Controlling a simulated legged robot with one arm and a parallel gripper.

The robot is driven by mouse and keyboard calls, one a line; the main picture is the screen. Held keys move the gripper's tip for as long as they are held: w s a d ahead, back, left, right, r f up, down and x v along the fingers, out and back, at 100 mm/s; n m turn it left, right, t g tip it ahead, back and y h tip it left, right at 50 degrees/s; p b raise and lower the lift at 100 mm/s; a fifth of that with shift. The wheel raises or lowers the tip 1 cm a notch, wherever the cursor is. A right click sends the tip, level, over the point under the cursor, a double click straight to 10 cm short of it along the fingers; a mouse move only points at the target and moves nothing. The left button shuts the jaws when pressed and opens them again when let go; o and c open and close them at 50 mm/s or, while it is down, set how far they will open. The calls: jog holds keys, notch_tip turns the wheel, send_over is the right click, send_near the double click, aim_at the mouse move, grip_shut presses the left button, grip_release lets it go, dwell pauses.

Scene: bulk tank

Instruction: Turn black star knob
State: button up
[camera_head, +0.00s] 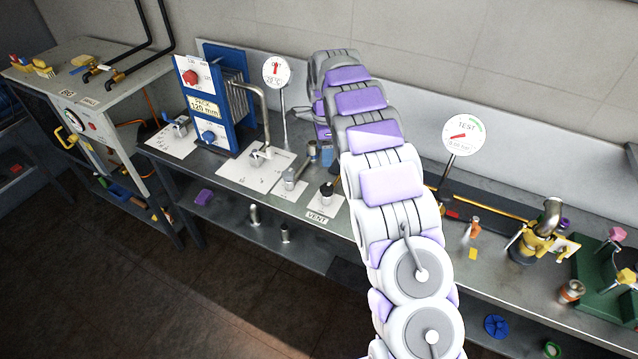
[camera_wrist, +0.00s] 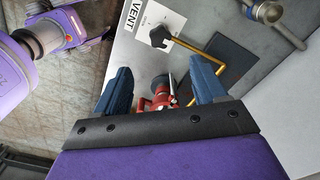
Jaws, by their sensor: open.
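A black lobed knob (camera_wrist: 159,37) stands on a white plate beside the VENT label (camera_wrist: 131,13) in the wrist view. In the head view a black knob (camera_head: 326,188) sits on a silver stem on the VENT plate, left of my arm. My gripper (camera_wrist: 160,67) is open, with its two blue fingers spread wide. The knob lies beyond the fingertips, apart from both. A red fitting with a dark round end (camera_wrist: 162,96) shows between the fingers, with gaps on both sides. My gripper is hidden behind my arm in the head view.
A brass bent rod (camera_wrist: 205,52) and a dark square pad lie right of the knob. In the head view, a silver-stemmed valve (camera_head: 289,178) stands left of the VENT plate, and the TEST gauge (camera_head: 464,136) stands right of my arm. The bench front left is clear.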

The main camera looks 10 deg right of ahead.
jog(key=b, duration=0.1)
send_over(326, 187)
jog(key=f, duration=0.8)
jog(key=shift+s+d+f, duration=0.1)
jog(key=shift+d+f, duration=0.25)
jog(key=shift+d, duration=0.05)
jog(key=f, duration=0.3)
jog(key=a+f+b, duration=0.1)
jog(key=f, duration=0.1)
jog(key=shift+f, duration=0.35)
jog(key=shift+a+f, duration=0.15)
jog(key=shift+f, duration=0.4)
jog(key=shift+d, duration=0.45)
jog(key=shift+c, duration=0.9)
jog(key=shift+a, duration=0.25)
jog(key=c, duration=0.6)
jog(key=shift+c, duration=1.4)
